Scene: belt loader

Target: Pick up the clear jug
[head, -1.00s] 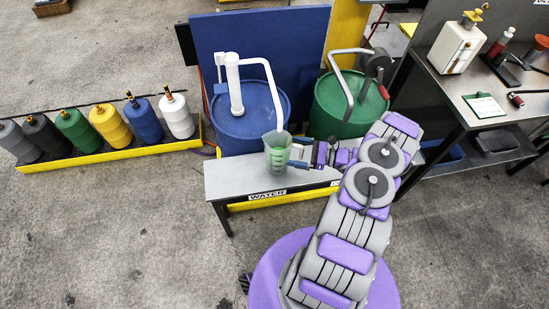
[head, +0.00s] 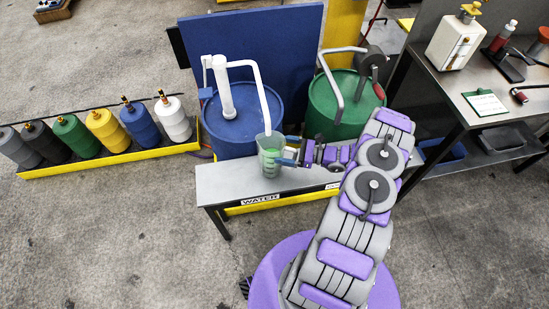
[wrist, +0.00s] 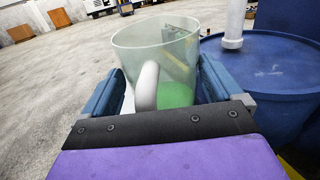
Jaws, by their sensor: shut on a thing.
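The clear jug (head: 269,154) stands upright at the grey bench (head: 222,185) marked WATER, under the spout of the white pump pipe. It holds some green contents low down, or green shows through it; I cannot tell which. My gripper (head: 286,157) reaches in from the right and is shut on the jug. In the wrist view, the jug (wrist: 160,60) sits between both blue fingers, its pale handle towards the palm. Whether the jug's base touches the bench is hard to tell.
A blue drum (head: 230,120) with the white pump stands behind the bench, and a green drum (head: 340,105) is to its right. Several coloured containers stand in a yellow-edged tray (head: 120,162) at left. A workbench (head: 490,95) is at right. The floor in front is clear.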

